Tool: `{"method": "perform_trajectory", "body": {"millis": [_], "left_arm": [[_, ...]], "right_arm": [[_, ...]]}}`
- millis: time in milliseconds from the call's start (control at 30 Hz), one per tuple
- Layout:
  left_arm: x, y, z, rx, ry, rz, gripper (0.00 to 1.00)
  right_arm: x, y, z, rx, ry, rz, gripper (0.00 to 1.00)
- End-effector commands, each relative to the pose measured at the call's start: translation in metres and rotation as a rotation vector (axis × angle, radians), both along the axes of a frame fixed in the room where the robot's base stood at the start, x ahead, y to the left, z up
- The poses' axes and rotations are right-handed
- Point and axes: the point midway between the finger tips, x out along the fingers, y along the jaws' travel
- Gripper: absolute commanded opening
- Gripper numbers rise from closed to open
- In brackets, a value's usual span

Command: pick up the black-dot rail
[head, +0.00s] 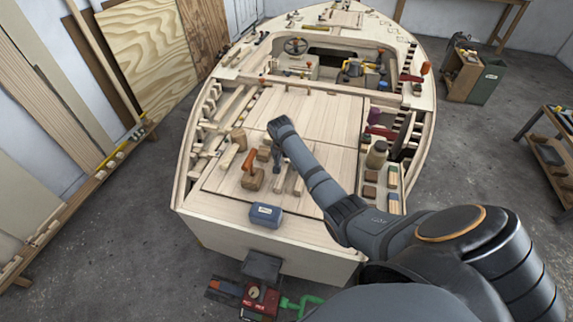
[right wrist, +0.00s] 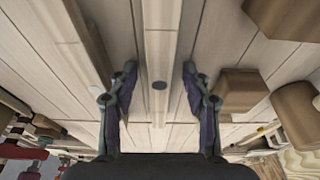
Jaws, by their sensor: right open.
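The black-dot rail (right wrist: 159,110) is a pale wooden strip with a dark round dot on its top, lying on the planked deck. In the right wrist view it runs between the two spread fingers of my right gripper (right wrist: 159,92), with a gap on each side. In the head view my right gripper (head: 277,158) points down over the deck, and the rail (head: 281,181) shows partly beneath it. A second rail (right wrist: 88,40) with a white dot lies beside it, to the left in the right wrist view. My left gripper is not in view.
Brown wooden blocks (right wrist: 238,90) lie close beside the right finger in the wrist view. An orange-handled tool (head: 252,175) and a blue box (head: 266,215) stand on the deck nearby. A dark canister (head: 377,154) stands at the right. The deck's middle planks (head: 315,118) are clear.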

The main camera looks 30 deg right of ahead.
Motion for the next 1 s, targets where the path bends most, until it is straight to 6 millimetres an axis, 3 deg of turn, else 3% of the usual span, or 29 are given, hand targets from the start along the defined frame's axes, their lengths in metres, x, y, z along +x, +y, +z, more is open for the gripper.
{"method": "perform_trajectory", "body": {"millis": [100,467,833,1000], "left_arm": [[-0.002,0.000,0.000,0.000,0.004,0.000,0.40],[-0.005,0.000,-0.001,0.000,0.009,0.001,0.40],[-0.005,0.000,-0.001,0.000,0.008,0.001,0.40],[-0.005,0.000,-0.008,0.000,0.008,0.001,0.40]], "right_arm": [[0.000,0.000,0.000,0.000,0.000,0.000,0.49],[0.000,0.000,0.001,0.000,0.000,0.000,0.00],[0.000,0.000,0.003,0.000,-0.001,0.000,0.00],[0.002,-0.001,0.024,-0.003,-0.006,0.000,0.00]]}}
